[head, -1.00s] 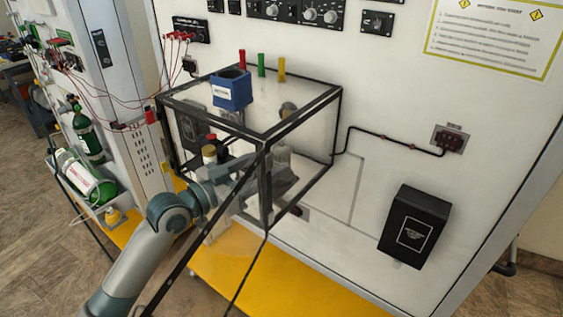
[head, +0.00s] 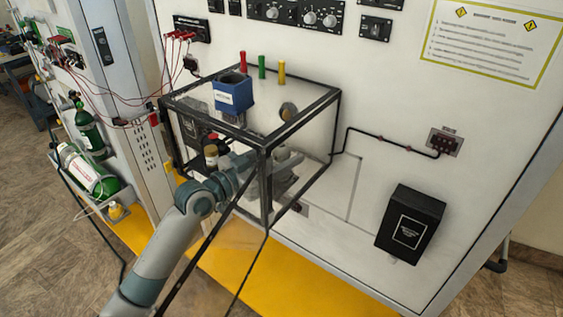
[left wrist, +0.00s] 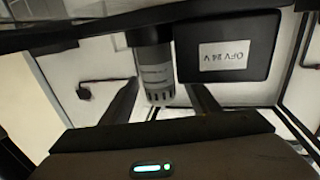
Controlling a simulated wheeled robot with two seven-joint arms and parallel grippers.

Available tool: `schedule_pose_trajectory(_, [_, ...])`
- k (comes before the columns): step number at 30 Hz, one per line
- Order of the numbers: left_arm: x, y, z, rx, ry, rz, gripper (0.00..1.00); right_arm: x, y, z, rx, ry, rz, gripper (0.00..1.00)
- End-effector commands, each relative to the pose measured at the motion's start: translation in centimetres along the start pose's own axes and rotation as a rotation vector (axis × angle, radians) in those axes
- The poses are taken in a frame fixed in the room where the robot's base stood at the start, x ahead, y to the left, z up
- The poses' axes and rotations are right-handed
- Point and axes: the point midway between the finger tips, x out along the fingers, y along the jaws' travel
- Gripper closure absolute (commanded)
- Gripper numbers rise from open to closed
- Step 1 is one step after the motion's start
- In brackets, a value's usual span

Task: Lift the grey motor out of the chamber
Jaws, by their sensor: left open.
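The clear chamber (head: 302,117) has a black frame and stands against the white panel. The grey motor (head: 281,154) is inside it, upright, partly hidden by my gripper and the frame's front post. In the left wrist view the motor (left wrist: 155,72) is a grey cylinder with slots at one end, between my fingers in the picture. I cannot tell whether either finger touches it. My left gripper (left wrist: 163,95) is open. In the head view the left gripper (head: 277,181) is inside the chamber, partly behind the front post. My right gripper is not in view.
A blue box (head: 233,94) sits on the chamber top. Red, green and yellow posts (head: 262,68) stand behind it. In the left wrist view a black box with a white label (left wrist: 228,48) is close beside the motor.

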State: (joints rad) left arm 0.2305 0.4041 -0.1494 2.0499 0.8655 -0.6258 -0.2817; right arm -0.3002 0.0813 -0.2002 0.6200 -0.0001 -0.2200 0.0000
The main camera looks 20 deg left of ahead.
Motion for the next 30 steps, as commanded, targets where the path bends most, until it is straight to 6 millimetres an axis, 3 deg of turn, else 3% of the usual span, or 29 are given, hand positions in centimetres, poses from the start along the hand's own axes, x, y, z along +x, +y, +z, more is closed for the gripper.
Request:
schedule_pose_trajectory(5, [0.0, 0.0, 0.0, 0.000, 0.000, 0.000, 0.45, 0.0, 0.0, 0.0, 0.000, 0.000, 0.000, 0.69])
schedule_pose_trajectory(12, [0.0, 0.0, 0.0, 0.000, 0.000, 0.000, 1.00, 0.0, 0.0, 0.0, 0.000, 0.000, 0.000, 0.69])
schedule_pose_trajectory(23, [0.0, 0.0, -0.4, 0.001, 0.003, 0.000, 1.00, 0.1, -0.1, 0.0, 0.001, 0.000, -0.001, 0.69])
schedule_pose_trajectory(30, [0.0, 0.0, -2.3, 0.004, 0.007, 0.000, 1.00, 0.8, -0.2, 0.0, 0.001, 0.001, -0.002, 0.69])
